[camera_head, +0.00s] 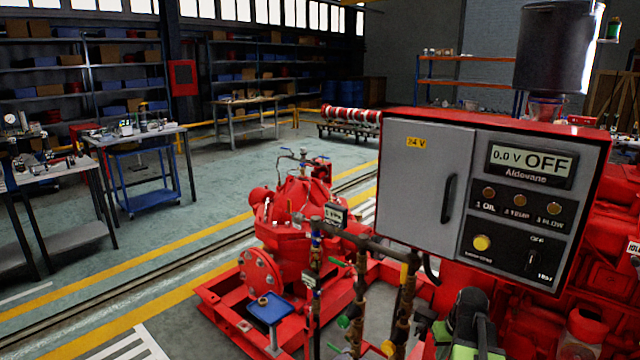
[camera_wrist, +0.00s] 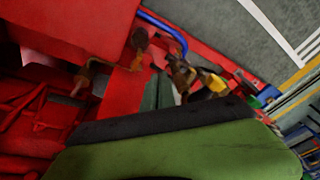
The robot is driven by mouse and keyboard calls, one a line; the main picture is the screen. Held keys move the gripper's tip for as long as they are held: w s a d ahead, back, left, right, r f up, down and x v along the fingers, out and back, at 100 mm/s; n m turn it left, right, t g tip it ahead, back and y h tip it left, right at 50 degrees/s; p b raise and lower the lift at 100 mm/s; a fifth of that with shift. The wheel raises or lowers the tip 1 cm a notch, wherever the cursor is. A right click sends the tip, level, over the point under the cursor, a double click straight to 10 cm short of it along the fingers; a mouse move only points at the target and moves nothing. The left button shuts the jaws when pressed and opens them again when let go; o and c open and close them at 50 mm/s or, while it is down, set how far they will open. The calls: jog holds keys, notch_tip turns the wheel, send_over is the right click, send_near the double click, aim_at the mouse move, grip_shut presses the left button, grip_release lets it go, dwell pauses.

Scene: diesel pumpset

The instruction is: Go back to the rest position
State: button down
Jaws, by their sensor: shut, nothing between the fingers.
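My gripper shows as a green and black shape across the bottom of the wrist view (camera_wrist: 165,125). It is shut with nothing held. In the head view, black and green parts of my arm stand low, in front of the red pumpset (camera_head: 300,230) and below the control panel (camera_head: 425,180). The panel is a grey-fronted red box with a closed door and a display (camera_head: 530,163) reading 0.0 V OFF. A yellow button (camera_head: 482,243) and a key switch sit below the display. My gripper touches nothing that I can make out.
Pipes with valves (camera_head: 350,240) and the pump's red base frame (camera_head: 225,310) lie close left of my arm. The red engine (camera_head: 560,320) is on the right. Workbenches (camera_head: 140,130) stand at the far left. The floor between is open.

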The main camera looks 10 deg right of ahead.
jog(key=a+n+g, duration=0.3)
jog(key=a, duration=3.2)
notch_tip(320, 180, up, 15)
jog(key=d+p, duration=0.1)
jog(key=p, duration=1.5)
jog(key=shift+w+r, duration=0.2)
jog(key=shift+w, duration=0.1)
